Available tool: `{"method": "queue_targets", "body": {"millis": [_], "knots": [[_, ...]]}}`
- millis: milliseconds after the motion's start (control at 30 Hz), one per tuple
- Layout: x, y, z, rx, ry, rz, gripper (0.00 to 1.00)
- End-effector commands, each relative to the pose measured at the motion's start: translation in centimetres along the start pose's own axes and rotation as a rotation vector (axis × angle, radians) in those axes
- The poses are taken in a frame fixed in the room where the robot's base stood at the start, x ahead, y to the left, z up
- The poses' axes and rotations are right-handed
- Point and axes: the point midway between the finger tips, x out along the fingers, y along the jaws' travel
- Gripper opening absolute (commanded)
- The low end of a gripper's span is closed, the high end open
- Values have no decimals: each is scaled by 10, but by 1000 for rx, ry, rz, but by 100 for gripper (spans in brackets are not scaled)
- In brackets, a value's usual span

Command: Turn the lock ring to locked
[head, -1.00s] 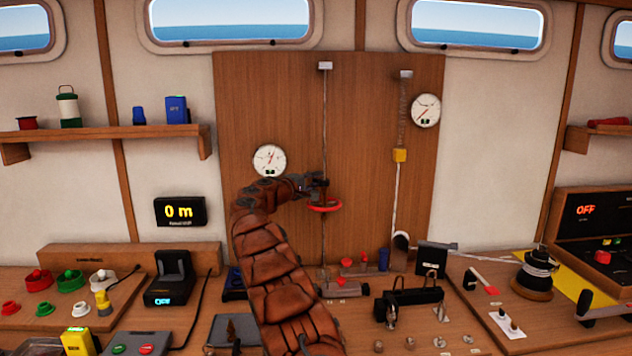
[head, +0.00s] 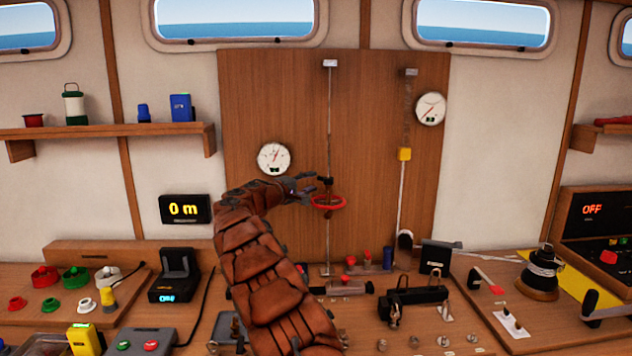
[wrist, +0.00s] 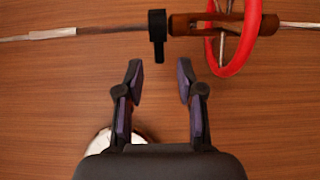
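A black ring with a short tab (wrist: 157,24), which looks like the lock ring, sits around the thin rod beside a brown turnbuckle body (wrist: 190,24). It also shows small and dark on the upright rod in the head view (head: 325,181). A red handwheel (wrist: 243,40) is around the turnbuckle, and it shows below the black ring in the head view (head: 328,202). My gripper (wrist: 160,72) is open and empty. Its fingertips stand just short of the tab, one to each side, apparently not touching it. In the head view my gripper (head: 312,184) is left of the rod. I see no lock marking.
A wooden panel (head: 260,90) stands behind the rod. Red-knobbed fittings (head: 350,262) stand on the bench below.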

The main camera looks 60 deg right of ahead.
Motion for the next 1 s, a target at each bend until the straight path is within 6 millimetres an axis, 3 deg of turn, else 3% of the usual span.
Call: {"method": "queue_targets", "body": {"millis": [200,433,1000], "knots": [[-35,2,-1,-2,3,3,38],[-59,2,0,0,2,3,38],[-65,1,0,0,1,2,38]]}}
